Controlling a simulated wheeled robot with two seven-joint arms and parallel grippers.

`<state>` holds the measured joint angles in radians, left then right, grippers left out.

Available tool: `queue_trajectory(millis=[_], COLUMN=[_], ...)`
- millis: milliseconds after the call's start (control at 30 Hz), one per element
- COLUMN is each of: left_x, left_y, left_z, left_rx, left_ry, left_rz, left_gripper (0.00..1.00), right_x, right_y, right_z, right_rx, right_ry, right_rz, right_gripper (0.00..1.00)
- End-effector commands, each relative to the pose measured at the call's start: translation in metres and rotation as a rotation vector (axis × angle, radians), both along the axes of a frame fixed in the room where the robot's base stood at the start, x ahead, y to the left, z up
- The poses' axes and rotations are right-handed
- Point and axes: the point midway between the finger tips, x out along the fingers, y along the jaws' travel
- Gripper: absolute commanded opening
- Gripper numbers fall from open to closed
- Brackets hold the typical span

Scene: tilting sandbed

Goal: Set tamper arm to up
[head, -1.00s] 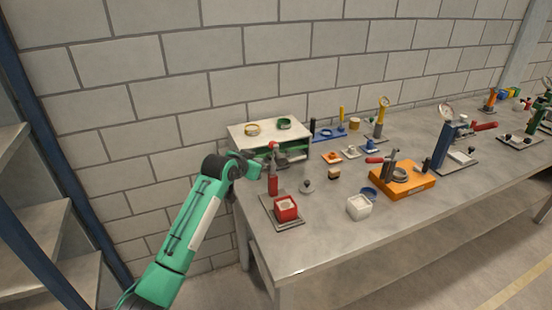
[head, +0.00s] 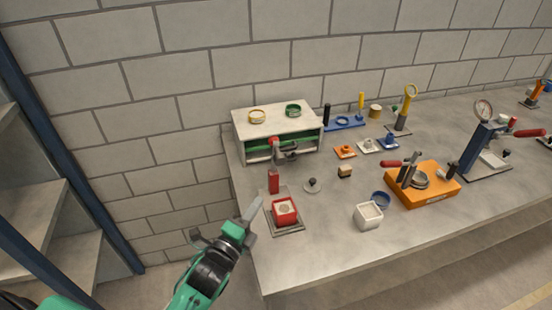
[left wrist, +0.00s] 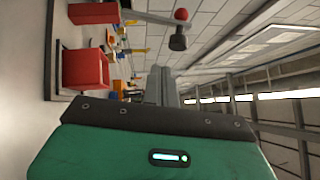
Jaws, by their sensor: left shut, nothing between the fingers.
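The tamper has a red post (head: 273,181), a grey arm (head: 275,161) and a red mould box (head: 285,211) on a dark base plate. The arm points steeply up from the post's top, with a red knob and a dark tamper head at its upper end, clear of the box. In the left wrist view, turned sideways, the red box (left wrist: 86,69), arm (left wrist: 150,17) and dark tamper head (left wrist: 178,42) show. My left gripper (head: 253,210) is shut and empty, left of the base plate near the table's left edge; its fingers (left wrist: 163,84) touch nothing visible.
A white shelf box (head: 275,119) with two rings on top stands behind the tamper. A small grey knobbed disc (head: 312,185), a white cup (head: 369,215) and an orange block with a clamp (head: 427,190) stand to the right. Blue-framed shelving (head: 70,150) is at the left.

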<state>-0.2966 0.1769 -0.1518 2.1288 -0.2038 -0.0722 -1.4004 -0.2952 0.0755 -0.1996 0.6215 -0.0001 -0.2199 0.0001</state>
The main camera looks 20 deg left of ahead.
Motion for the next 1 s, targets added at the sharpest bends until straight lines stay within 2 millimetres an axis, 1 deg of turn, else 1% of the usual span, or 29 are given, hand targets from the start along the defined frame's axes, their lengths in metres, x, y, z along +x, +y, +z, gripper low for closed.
queue_trajectory(millis=[67, 133, 267, 400, 700, 800, 1000], left_x=[-0.002, 0.001, 0.017, 0.041, 0.094, 0.107, 0.122], left_y=[-0.001, -0.002, -0.004, -0.01, -0.021, -0.011, -0.001], left_z=[0.002, 0.004, 0.008, 0.014, 0.022, 0.027, 0.029], left_rx=[0.018, 0.022, 0.019, 0.018, 0.016, 0.021, 0.018], left_ry=[-0.011, -0.013, -0.013, -0.013, -0.011, -0.009, -0.011], left_rz=[0.001, 0.002, 0.002, 0.001, 0.001, 0.002, 0.0], left_gripper=[0.0, 0.0, 0.0, 0.0, 0.0, 0.0, 0.0], right_x=[-0.001, -0.002, -0.007, -0.01, -0.007, -0.006, -0.006], right_y=[-0.001, -0.002, -0.003, -0.004, -0.005, -0.005, -0.006], right_z=[0.001, 0.003, 0.01, 0.02, 0.041, 0.051, 0.058], right_rx=[-0.001, -0.003, -0.004, -0.005, -0.006, -0.006, -0.006], right_ry=[0.001, 0.003, 0.008, 0.012, 0.009, 0.008, 0.007], right_rz=[0.001, 0.001, 0.002, 0.002, 0.002, 0.002, 0.003], right_gripper=[0.36, 0.36, 0.36, 0.36, 0.36, 0.36, 0.36])
